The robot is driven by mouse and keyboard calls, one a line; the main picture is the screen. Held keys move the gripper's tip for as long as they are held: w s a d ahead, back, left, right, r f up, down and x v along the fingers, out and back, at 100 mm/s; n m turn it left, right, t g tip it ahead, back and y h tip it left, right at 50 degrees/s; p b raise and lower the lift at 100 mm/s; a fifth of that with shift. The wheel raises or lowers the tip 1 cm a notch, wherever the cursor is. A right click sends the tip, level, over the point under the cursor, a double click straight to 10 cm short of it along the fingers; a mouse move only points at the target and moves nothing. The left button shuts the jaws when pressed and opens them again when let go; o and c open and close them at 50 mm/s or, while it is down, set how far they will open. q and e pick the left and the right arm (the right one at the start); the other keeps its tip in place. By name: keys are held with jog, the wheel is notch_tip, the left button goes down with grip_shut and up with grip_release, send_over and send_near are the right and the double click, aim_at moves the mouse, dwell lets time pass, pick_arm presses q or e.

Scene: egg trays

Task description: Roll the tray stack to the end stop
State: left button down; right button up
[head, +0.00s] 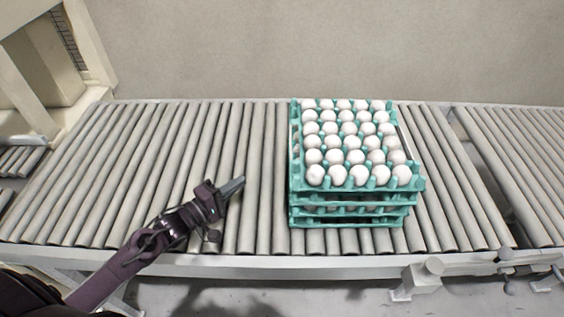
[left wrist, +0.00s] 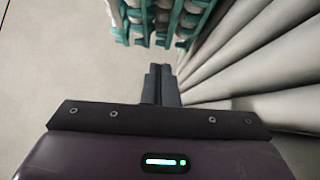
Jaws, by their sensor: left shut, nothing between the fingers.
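A stack of teal egg trays (head: 300,205) filled with white eggs stands upright on the roller conveyor (head: 150,160), right of the middle in the head view. The stack (left wrist: 118,22) also shows at the top of the left wrist view. My left gripper (head: 238,184) is shut and empty. It is over the rollers to the left of the stack, with a gap between its fingertips and the trays. The shut fingers (left wrist: 162,72) point toward the stack in the left wrist view. My right gripper is in neither view. I cannot make out an end stop for certain.
A pale machine frame (head: 90,50) stands at the far left end of the conveyor. To the right of the stack are more rollers, then a gap (head: 485,165) before another roller section (head: 535,150). Metal fittings (head: 430,270) sit along the front rail.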

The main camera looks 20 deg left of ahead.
pick_arm(q)
jog(key=shift+s+d+p+x, duration=0.25)
jog(key=shift+d+p+x, duration=0.15)
jog(key=shift+x, duration=1.65)
jog(key=shift+s+d+p+x, duration=0.2)
jog(key=shift+d+p+x, duration=0.2)
jog(key=shift+x, duration=1.65)
jog(key=shift+s+d+p+x, duration=0.3)
jog(key=shift+d+x, duration=0.15)
jog(key=shift+x, duration=1.6)
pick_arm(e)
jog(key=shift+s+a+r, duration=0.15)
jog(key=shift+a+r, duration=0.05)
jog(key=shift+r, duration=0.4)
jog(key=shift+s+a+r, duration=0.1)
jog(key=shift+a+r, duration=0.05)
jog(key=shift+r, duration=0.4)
pick_arm(q)
jog(key=shift+w+f, duration=0.1)
